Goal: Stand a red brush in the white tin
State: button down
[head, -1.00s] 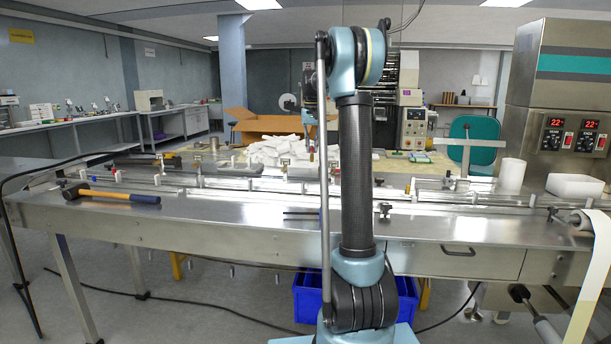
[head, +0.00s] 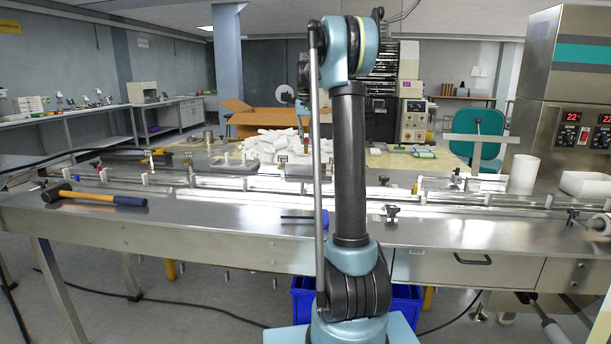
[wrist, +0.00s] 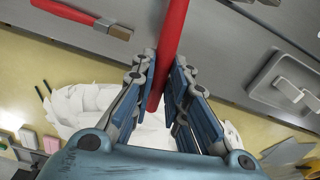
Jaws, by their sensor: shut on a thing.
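My gripper (wrist: 165,72) is shut on a red rod-like handle (wrist: 172,35), taken to be a red brush. The handle runs up out of the wrist view, so its far end is hidden. Another brush (wrist: 75,14), with a red handle, metal ferrule and brownish end, lies on the grey surface at the upper left of the wrist view, apart from my gripper. The white tin (head: 523,174) stands upright on the right of the line in the head view. In the head view my gripper is mostly hidden behind my arm.
A hammer (head: 98,198) lies on the left of the steel bench (head: 200,238). A white tub (head: 585,185) is right of the tin. A pile of white packets (head: 275,147) and a cardboard box (head: 255,118) are behind. Rails run along the bench; its front strip is mostly clear.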

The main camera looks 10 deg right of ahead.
notch_tip(320, 180, down, 10)
jog(key=shift+r, duration=0.1)
dwell(0.4)
jog(key=c, duration=1.6)
grip_release()
jog(key=shift+o, duration=0.2)
jog(key=r, duration=1.2)
jog(key=shift+s, duration=0.2)
